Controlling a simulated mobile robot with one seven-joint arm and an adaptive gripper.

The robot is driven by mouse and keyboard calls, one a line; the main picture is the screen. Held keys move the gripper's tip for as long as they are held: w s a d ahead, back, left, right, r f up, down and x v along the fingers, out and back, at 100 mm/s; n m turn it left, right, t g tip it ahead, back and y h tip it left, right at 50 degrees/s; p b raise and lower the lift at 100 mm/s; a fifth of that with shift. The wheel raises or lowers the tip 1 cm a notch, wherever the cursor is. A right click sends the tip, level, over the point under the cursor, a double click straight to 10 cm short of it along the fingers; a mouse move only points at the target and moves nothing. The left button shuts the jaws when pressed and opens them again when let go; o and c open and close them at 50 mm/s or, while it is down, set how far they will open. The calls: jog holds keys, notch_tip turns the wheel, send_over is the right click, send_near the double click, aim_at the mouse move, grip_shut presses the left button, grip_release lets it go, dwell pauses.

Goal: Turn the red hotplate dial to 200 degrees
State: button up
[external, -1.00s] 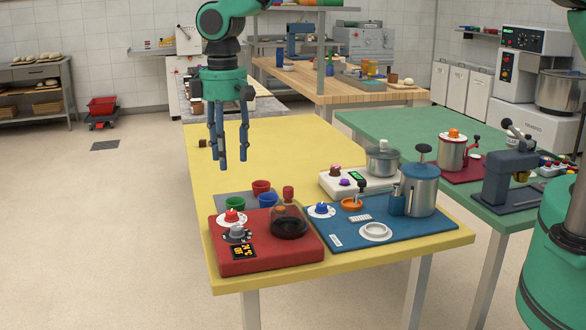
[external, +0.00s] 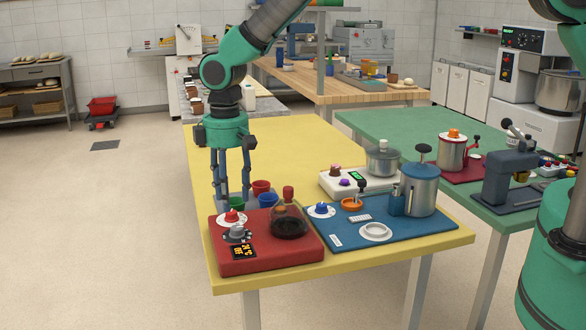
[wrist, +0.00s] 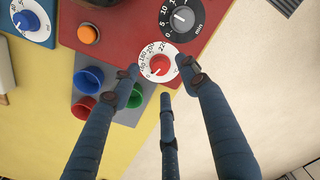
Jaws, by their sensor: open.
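The red hotplate (external: 270,255) lies on the yellow table's front left corner. Its red dial (external: 232,217) sits on a white disc at the left rear of the hotplate. In the wrist view, the red dial (wrist: 159,66) is near the centre, with numbers such as 180, 200 and 220 around it; the exact pointer setting is hard to read. My gripper (external: 232,192) is open and empty, fingers pointing down just behind and above the dial. In the wrist view, its fingertips (wrist: 159,75) spread around the dial's disc; I see no contact.
A grey timer dial (external: 237,233) sits beside the red dial. A dark glass carafe (external: 289,226) stands on the hotplate. Red (external: 261,187), green (external: 236,203) and blue (external: 268,200) cups stand behind. A blue mat (external: 335,232) with a blue dial (external: 321,209) lies right.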

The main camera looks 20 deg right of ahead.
aim_at(231, 215)
jog(key=shift+f, duration=1.85)
grip_shut()
